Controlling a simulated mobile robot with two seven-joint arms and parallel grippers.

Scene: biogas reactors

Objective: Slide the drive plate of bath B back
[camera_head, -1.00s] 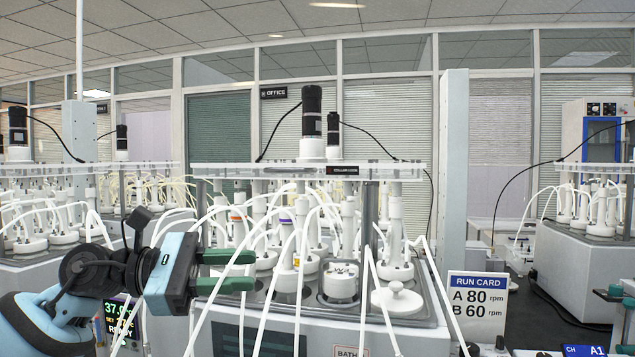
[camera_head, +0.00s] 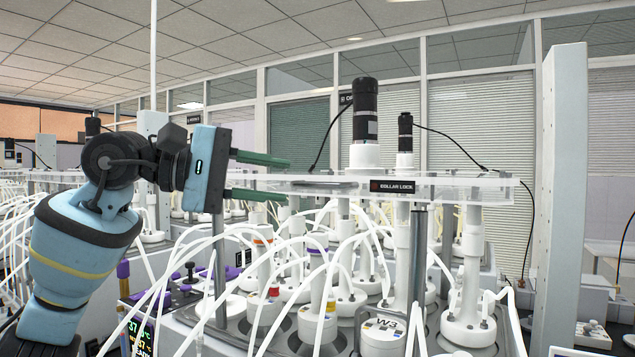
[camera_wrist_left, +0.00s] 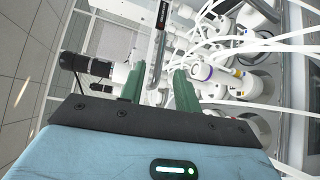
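The drive plate (camera_head: 470,187) is a clear flat plate with a black "COLLAR LOCK" label (camera_head: 392,186), held level above the bath's vessels. A tall black motor (camera_head: 365,112) and a smaller one (camera_head: 405,132) stand on it. My left gripper (camera_head: 288,179) is at the plate's left part, green fingers apart, one above plate level and one below. In the left wrist view the fingers (camera_wrist_left: 159,68) are open, with a grey bar-like part (camera_wrist_left: 156,62) showing between them. I cannot tell whether they touch anything. The bath's name is not readable now. My right gripper is not in view.
White tubes (camera_head: 215,245) loop in front of and below the plate. White vessels, one marked W3 (camera_head: 382,335), stand under it. A grey post (camera_head: 418,265) rises at the front. A tall pale column (camera_head: 565,180) stands at the right.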

